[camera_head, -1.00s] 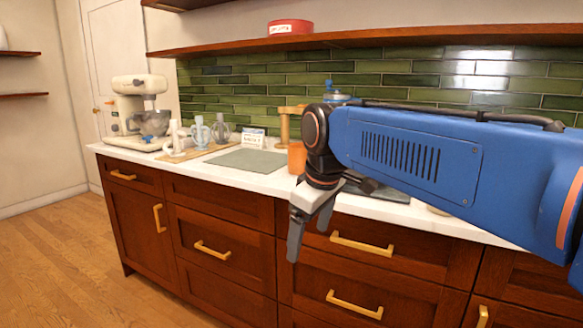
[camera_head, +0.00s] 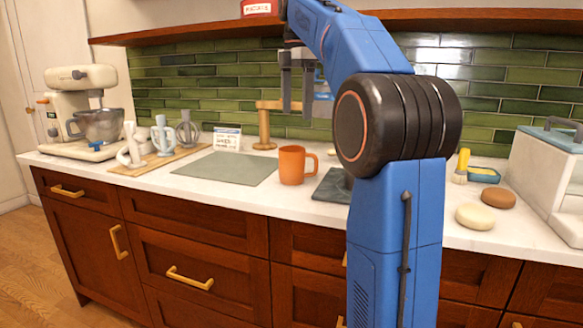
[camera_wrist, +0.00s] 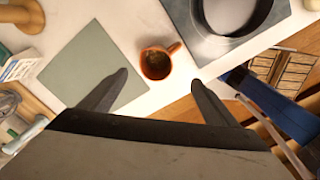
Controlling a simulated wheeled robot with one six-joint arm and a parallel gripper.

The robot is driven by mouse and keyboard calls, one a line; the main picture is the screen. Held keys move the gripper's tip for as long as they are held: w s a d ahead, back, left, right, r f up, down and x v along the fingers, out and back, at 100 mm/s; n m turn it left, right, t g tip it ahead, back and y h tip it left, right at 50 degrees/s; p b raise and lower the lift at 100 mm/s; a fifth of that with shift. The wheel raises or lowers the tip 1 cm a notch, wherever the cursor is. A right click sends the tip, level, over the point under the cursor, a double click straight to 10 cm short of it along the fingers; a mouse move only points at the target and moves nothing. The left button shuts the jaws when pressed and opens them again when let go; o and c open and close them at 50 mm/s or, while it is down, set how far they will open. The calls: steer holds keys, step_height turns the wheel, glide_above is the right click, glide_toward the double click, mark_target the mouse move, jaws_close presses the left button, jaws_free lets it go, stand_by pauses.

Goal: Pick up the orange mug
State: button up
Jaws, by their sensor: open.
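The orange mug (camera_head: 292,165) stands upright on the white counter, its handle to the right, just right of the grey-green mat (camera_head: 226,168). In the wrist view the mug (camera_wrist: 156,63) is seen from above with something dark inside, ahead of and between the fingers. My gripper (camera_head: 296,112) is open and empty, pointing down above the counter, higher than the mug. Its two spread fingers also show in the wrist view (camera_wrist: 160,84). A gap shows between the fingertips and the mug.
A dark square slab (camera_head: 332,186) lies right of the mug, partly behind my arm. A wooden stand (camera_head: 264,125) and a small sign (camera_head: 227,139) are behind. Utensil-like grey shapes (camera_head: 161,136) stand on a board at left. Soap-like ovals (camera_head: 475,216) lie at right. A shelf runs above.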

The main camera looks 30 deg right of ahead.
glide_toward(294, 162)
steer(key=w+d+f, duration=0.3)
steer(key=w+f, duration=0.1)
steer(key=f, duration=0.2)
steer(key=shift+s+a+f, duration=0.1)
steer(key=shift+a+f, duration=0.1)
steer(key=shift+f, duration=1.15)
steer(key=shift+s+a+f, duration=0.1)
steer(key=shift+a+f, duration=0.05)
steer(key=shift+f, duration=1.2)
steer(key=c, duration=1.4)
steer(key=shift+o, duration=0.2)
